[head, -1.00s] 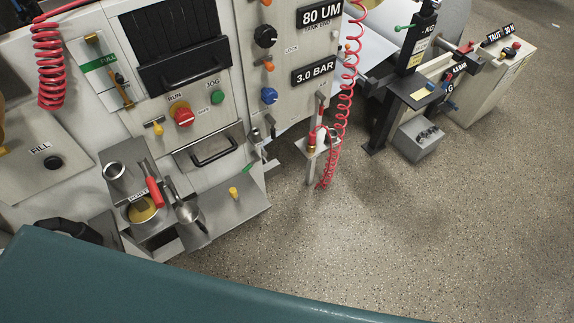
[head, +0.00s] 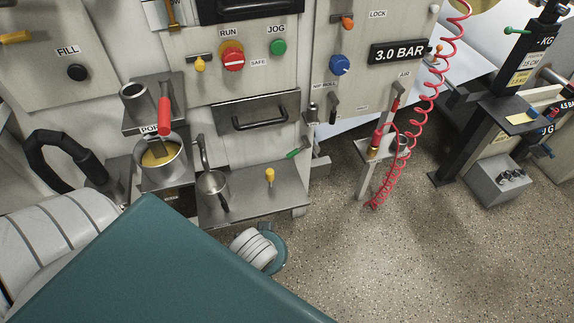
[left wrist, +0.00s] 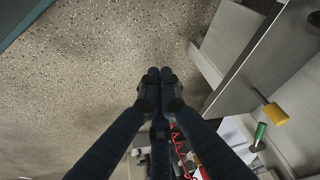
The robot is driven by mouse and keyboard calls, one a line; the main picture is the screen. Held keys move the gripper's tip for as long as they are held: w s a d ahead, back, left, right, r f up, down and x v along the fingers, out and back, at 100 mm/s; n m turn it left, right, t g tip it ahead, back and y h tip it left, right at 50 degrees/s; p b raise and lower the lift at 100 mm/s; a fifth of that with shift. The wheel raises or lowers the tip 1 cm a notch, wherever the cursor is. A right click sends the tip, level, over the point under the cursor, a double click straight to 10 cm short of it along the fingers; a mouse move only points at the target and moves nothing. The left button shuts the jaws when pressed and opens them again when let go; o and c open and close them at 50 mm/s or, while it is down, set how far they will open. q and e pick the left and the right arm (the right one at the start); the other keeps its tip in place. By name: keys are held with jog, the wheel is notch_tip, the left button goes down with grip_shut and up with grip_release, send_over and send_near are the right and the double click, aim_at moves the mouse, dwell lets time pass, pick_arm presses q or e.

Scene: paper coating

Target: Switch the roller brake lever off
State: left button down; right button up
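I cannot tell which lever is the roller brake lever; no readable label names it. A green-handled lever (head: 298,152) sticks out at the machine's lower right edge, and it also shows in the left wrist view (left wrist: 260,133). A yellow-knobbed lever (head: 270,177) stands on the low steel shelf, and a yellow knob shows in the left wrist view (left wrist: 276,114). A dark lever (head: 333,106) sits near the NIP ROLL label. My left gripper (left wrist: 160,74) has its fingertips together with nothing visible between them, over the floor, apart from these levers. My right gripper is out of view.
The steel shelf (head: 240,204) juts from the machine, with a pot (head: 160,165) and ladle (head: 212,183) beside it. A coiled red hose (head: 425,105) hangs at the right near a small stand (head: 375,149).

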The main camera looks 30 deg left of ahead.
pick_arm(q)
jog(key=w+a+r+n+t+y+b, duration=0.1)
jog(key=w+a+r+n+t+y, duration=0.1)
jog(key=w, duration=0.4)
jog(key=w+a+r+n+t+y, duration=0.2)
jog(key=w+a+r+n, duration=0.3)
jog(key=w+r+n, duration=0.2)
jog(key=w+a+r+n+t+y+b, duration=0.1)
jog(key=w+a+r+n+t+y, duration=0.2)
jog(key=w, duration=0.3)
jog(key=shift+w+a+r+n+b, duration=0.2)
jog(key=shift+a+r+n+b, duration=0.1)
jog(key=shift+a+r+n, duration=0.5)
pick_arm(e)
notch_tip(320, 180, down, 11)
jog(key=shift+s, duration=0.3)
pick_arm(q)
jog(key=shift+d+r, duration=0.1)
jog(key=shift+d, duration=0.05)
